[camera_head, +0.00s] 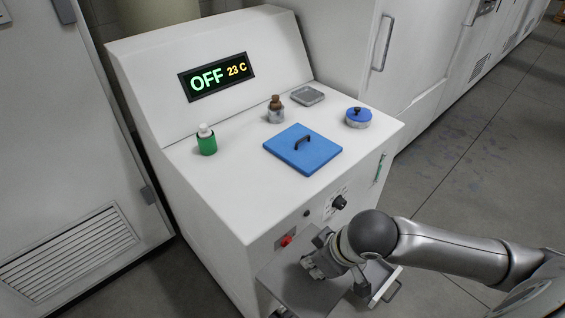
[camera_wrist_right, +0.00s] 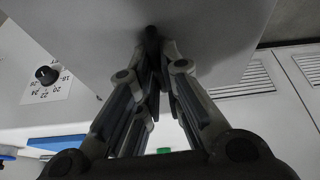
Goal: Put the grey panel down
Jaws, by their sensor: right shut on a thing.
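The grey panel (camera_head: 283,283) is a flat plate in front of the white machine, low in the head view. My right gripper (camera_head: 318,266) is over it and shut on its dark handle. In the right wrist view the panel (camera_wrist_right: 225,28) fills the top, and the fingers (camera_wrist_right: 154,62) close on the dark handle (camera_wrist_right: 152,34) against its face. The arm hides part of the panel, and its lower edge is close to the picture's bottom. My left gripper is not in view.
The machine top (camera_head: 235,185) holds a blue lid (camera_head: 303,154), a green bottle (camera_head: 206,141), a brown-topped jar (camera_head: 275,110), a grey tray (camera_head: 307,96) and a round blue-topped container (camera_head: 358,118). Bare space lies around them. An open drawer (camera_head: 385,290) juts out beside my gripper.

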